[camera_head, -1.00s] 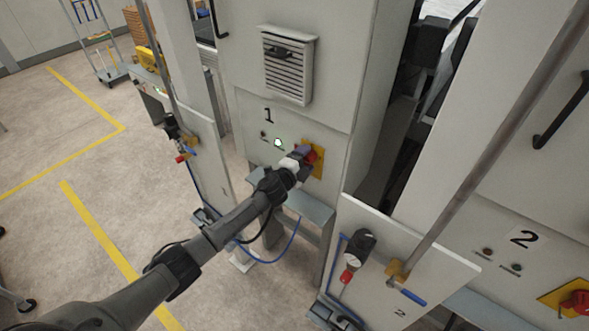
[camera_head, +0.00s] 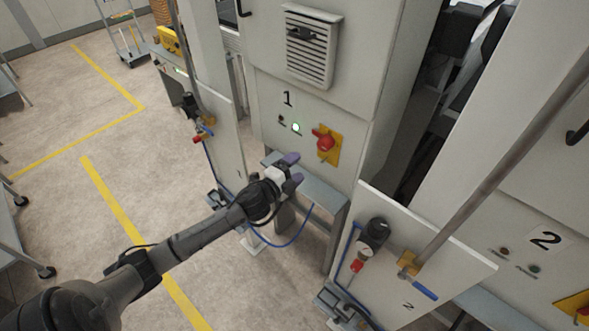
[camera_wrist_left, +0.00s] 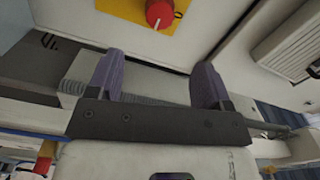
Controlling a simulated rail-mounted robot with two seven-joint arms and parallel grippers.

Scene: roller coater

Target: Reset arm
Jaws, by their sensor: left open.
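My left gripper (camera_head: 291,169) is open and empty in the head view. It is in front of cabinet 1, below and to the left of the red rotary switch (camera_head: 323,140) on its yellow plate (camera_head: 334,152). In the left wrist view, the two purple fingers of my left gripper (camera_wrist_left: 158,82) stand wide apart with nothing between them. The red switch (camera_wrist_left: 159,14) shows beyond them at the top, clear of the fingers. My right gripper is in neither view.
A green lamp (camera_head: 296,127) glows on cabinet 1 (camera_head: 270,95). A grey ledge (camera_head: 325,193) juts out beneath the gripper. Panel 2 (camera_head: 400,270) with a gauge and blue-handled valve stands at the right. The floor with yellow lines (camera_head: 120,215) is open at the left.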

